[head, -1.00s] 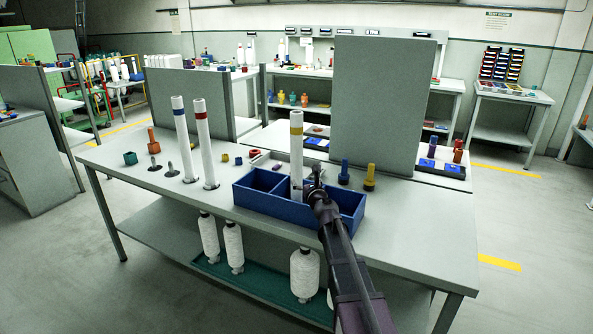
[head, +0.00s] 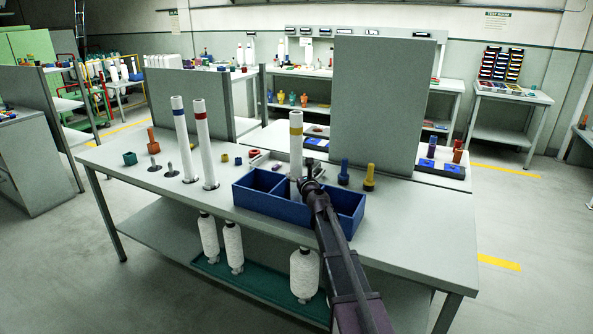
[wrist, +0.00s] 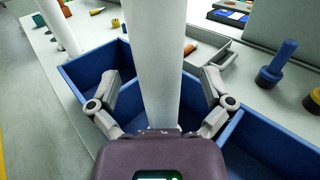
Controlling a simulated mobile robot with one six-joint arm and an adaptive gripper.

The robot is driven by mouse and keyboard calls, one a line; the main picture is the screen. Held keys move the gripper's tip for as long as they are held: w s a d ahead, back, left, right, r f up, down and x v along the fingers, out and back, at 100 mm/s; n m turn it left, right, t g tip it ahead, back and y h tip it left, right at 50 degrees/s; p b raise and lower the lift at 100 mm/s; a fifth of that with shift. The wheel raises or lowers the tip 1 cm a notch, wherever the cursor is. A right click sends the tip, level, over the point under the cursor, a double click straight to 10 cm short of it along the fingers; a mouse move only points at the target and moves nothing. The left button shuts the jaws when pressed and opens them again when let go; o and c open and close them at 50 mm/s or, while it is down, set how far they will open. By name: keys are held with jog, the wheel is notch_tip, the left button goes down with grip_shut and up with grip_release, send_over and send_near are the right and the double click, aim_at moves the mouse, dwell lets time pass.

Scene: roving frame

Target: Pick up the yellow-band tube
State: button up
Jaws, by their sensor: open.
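The yellow-band tube (head: 296,151) is a tall white tube with a yellow band near its top. It stands upright in the blue divided bin (head: 239,199) on the table. In the wrist view the tube (wrist: 156,65) rises between the two spread fingers of my gripper (wrist: 157,95), with a gap on both sides. My gripper (head: 307,184) is open at the tube's lower part, just above the bin. The tube's base is hidden by my gripper and the bin wall.
A blue-band tube (head: 183,140) and a red-band tube (head: 203,148) stand to the left on the table (head: 400,230). A grey panel (head: 378,105) rises behind. The table's right front is clear.

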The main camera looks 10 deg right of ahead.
jog(key=shift+w+a, duration=0.2)
jog(key=shift+w, duration=1.1)
jog(key=shift+a, duration=0.1)
jog(key=c, duration=1.3)
